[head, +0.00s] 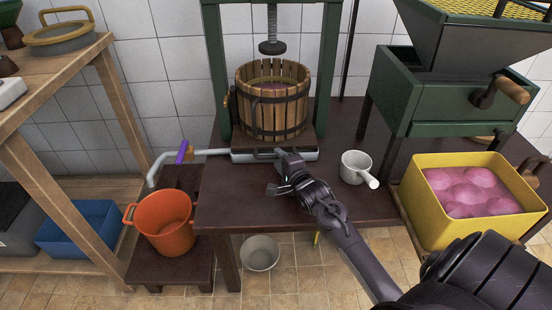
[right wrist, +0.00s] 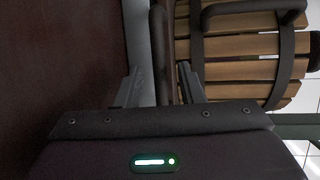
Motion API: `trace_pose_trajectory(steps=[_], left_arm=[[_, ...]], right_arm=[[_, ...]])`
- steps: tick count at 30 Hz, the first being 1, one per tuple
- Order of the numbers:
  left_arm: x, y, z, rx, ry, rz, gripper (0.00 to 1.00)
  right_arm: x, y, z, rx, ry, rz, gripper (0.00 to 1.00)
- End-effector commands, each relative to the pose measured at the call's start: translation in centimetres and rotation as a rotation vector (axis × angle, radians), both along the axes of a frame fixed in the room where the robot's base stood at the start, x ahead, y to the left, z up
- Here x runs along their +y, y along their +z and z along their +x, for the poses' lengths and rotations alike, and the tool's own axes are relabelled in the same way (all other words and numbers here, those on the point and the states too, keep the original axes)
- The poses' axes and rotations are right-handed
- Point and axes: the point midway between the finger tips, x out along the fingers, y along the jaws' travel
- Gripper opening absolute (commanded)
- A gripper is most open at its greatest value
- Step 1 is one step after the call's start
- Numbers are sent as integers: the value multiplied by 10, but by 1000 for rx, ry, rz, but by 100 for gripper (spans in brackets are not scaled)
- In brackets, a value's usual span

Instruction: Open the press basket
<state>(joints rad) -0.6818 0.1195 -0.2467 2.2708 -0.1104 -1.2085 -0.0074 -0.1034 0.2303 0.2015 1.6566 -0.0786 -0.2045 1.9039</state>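The press basket (head: 272,108), made of wooden slats with dark metal bands, stands in the green press frame (head: 218,70) under the screw (head: 271,30). Purple-pink contents show inside its top. It looks closed. In the right wrist view its slats (right wrist: 235,73) and a dark band (right wrist: 286,55) fill the upper right. My right gripper (head: 280,172) is in front of the basket's foot, low over the table edge. In the right wrist view its fingers (right wrist: 163,88) are apart, with a dark bar (right wrist: 158,50) reaching between them; contact cannot be told. My left gripper is not in view.
A white saucepan (head: 356,166) stands right of my right gripper on the dark table (head: 235,200). A grey spout pipe (head: 210,152) with a purple lever leads to an orange bucket (head: 163,222). A yellow crate (head: 425,213) and green crusher (head: 435,95) stand at right.

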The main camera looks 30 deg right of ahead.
Motion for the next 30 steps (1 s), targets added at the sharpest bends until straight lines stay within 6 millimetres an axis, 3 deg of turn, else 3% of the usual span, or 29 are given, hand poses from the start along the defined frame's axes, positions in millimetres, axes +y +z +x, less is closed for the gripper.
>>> trace_pose_trajectory(steps=[6, 15, 23, 30], left_arm=[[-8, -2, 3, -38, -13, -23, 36], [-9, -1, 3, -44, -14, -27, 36], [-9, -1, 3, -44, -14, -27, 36], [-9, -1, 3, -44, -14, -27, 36]], right_arm=[[-3, -5, 22, 0, 1, 0, 35], [-3, -5, 25, 1, 1, 1, 35], [-3, -5, 25, 1, 1, 1, 2], [-3, -5, 25, 1, 1, 1, 0]])
